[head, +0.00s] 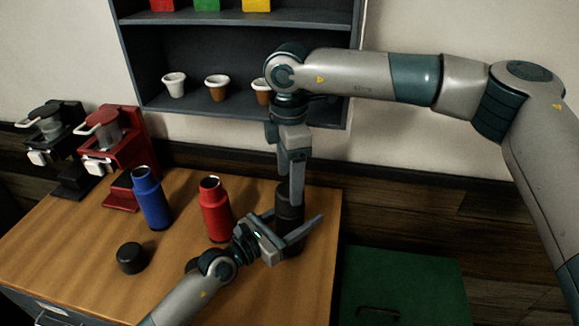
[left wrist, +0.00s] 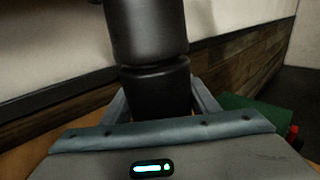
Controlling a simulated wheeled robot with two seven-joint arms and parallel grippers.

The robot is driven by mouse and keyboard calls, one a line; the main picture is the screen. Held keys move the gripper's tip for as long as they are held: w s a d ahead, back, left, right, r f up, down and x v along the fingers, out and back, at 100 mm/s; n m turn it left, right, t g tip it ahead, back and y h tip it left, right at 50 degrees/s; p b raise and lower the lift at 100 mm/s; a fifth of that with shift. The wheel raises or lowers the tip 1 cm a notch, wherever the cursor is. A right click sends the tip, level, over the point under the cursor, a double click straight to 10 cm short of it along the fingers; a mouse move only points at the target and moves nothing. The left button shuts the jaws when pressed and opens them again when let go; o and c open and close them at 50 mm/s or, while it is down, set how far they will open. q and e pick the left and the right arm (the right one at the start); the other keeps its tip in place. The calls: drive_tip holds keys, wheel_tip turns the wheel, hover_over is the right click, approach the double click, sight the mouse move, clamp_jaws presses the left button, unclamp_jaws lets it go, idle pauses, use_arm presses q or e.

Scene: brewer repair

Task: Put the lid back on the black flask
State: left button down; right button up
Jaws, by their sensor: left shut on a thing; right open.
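The black flask (head: 289,205) stands upright near the right edge of the table, partly hidden by both grippers. My left gripper (head: 295,233) is shut on the black flask, with a finger on each side. The left wrist view shows the flask's dark body (left wrist: 150,30) rising between the fingers, with a seam around it; its top is out of frame. My right gripper (head: 293,190) is open, pointing down at the flask's top, which its fingers partly cover. A round black lid (head: 130,257) lies on the table at the left front.
A blue flask (head: 152,200) and a red flask (head: 216,210) stand left of the black one. A red brewer (head: 115,150) and a black brewer (head: 58,140) stand at the back left. A shelf (head: 190,45) with cups is behind. A green cabinet (head: 400,285) is at right.

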drive_tip(key=n, duration=0.4)
drive_tip(key=shift+r+n, duration=0.1)
drive_tip(key=shift+n, duration=0.2)
drive_tip(key=n, duration=0.4)
drive_tip(key=shift+r, duration=0.1)
drive_tip(key=n, duration=0.7)
drive_tip(key=shift+r+n, duration=0.2)
drive_tip(key=shift+n, duration=0.1)
drive_tip(key=n, duration=0.7)
drive_tip(key=shift+a+r, duration=0.1)
drive_tip(key=shift+r, duration=0.05)
drive_tip(key=n, duration=0.3)
drive_tip(key=shift+r, duration=0.1)
drive_tip(key=n, duration=0.4)
drive_tip(key=shift+r+n, duration=0.1)
drive_tip(key=shift+n, duration=0.3)
drive_tip(key=n, duration=0.7)
drive_tip(key=shift+r, duration=0.15)
drive_tip(key=n, duration=0.6)
drive_tip(key=shift+r, duration=0.15)
drive_tip(key=n, duration=0.7)
drive_tip(key=shift+r, duration=0.15)
drive_tip(key=n, duration=0.6)
drive_tip(key=shift+r+n, duration=0.15)
drive_tip(key=shift+n, duration=0.15)
